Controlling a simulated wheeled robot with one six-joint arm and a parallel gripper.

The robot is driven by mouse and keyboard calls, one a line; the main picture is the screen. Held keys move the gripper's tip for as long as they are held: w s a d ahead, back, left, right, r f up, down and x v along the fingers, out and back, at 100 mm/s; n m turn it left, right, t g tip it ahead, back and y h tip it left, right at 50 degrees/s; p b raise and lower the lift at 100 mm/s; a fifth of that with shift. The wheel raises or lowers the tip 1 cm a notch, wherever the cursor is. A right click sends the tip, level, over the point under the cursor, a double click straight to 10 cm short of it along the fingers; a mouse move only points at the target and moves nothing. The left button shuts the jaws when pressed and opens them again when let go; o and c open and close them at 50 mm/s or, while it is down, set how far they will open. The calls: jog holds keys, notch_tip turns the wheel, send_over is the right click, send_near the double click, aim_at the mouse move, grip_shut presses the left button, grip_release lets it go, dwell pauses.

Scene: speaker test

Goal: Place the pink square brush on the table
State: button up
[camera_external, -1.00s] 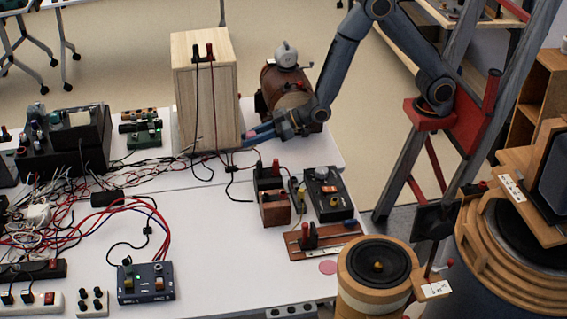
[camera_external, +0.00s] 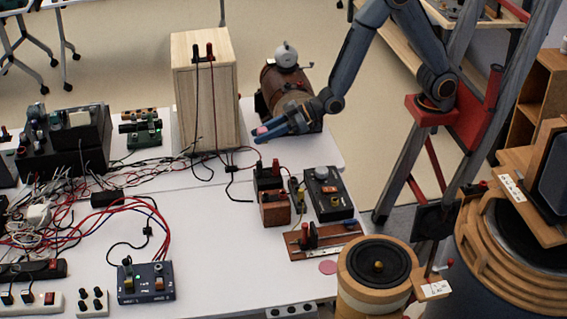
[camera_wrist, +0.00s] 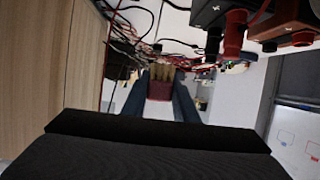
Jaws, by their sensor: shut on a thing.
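The pink square brush (camera_external: 263,130) is between the fingertips of my gripper (camera_external: 263,133). In the camera_wrist view the brush (camera_wrist: 160,90) shows as a dark red-pink block with tan bristles pointing away from me. My gripper's two blue-grey fingers (camera_wrist: 158,98) are shut on its sides. In the camera_external view the gripper reaches left over the far right part of the white table (camera_external: 210,235), to the right of the wooden speaker box. The gap between brush and table is hard to judge.
The tall wooden box (camera_external: 203,95) stands close left of my gripper. A brown barrel-like object (camera_external: 283,92) is just behind it. Small red-black terminal blocks (camera_external: 270,195) and a black meter box (camera_external: 329,193) stand in front. Loose cables lie to the left. The table's front middle is clear.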

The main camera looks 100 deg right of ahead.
jog(key=a+n+y+p, duration=0.1)
jog(key=a, duration=1.3)
jog(key=n+g+y+p, duration=0.1)
jog(key=n+y+p, duration=0.2)
send_over(328, 267)
notch_tip(328, 267, down, 8)
jog(key=shift+s+f+b, duration=0.1)
jog(key=shift+f+b, duration=2.4)
jog(key=shift+f, duration=1.25)
jog(key=shift+f, duration=0.4)
jog(key=o, duration=1.2)
